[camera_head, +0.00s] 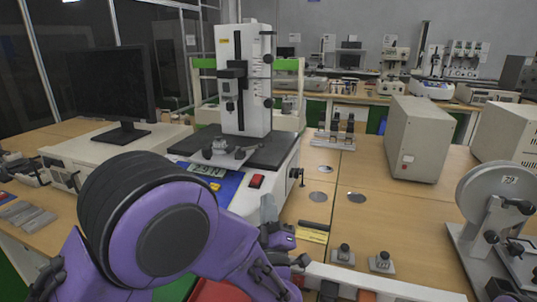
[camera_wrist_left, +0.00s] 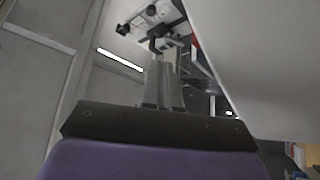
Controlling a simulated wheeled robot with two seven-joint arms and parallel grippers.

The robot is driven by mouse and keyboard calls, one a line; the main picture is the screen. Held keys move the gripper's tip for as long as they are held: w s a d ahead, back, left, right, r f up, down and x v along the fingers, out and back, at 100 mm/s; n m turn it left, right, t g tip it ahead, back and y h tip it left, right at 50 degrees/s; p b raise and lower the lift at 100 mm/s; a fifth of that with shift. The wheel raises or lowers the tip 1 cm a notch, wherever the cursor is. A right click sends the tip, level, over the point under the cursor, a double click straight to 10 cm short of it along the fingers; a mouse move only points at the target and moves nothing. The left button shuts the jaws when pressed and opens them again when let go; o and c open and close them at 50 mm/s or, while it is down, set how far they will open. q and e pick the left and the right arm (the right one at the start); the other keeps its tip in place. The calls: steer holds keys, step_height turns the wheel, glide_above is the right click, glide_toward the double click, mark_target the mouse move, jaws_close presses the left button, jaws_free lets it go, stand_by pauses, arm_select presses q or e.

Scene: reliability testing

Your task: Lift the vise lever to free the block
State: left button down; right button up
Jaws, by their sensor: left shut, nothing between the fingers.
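The white testing machine (camera_head: 256,90) stands on a white base with a dark plate (camera_head: 235,150) on top. A small metal vise-like fixture (camera_head: 221,149) sits on the plate; I cannot make out a block in it. A black lever-like handle (camera_head: 297,174) sticks out from the base's right side. My left gripper (camera_head: 268,205) is low in front of the base, below and left of this handle, its fingers pointing up. In the left wrist view, the fingers (camera_wrist_left: 164,68) are together and empty, with a dark handle (camera_wrist_left: 157,42) just past their tips; contact cannot be told.
A monitor (camera_head: 115,85) stands left. A beige box (camera_head: 415,138) and a round-dial tester (camera_head: 495,200) stand right. The wooden table between them is partly clear.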

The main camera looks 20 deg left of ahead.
mark_target(262, 148)
arm_select(q)
steer(key=p+x, duration=0.3)
steer(key=x, duration=1)
steer(key=shift+w+a+r, duration=0.15)
steer(key=shift+a+r, duration=0.1)
steer(key=shift+r, duration=0.15)
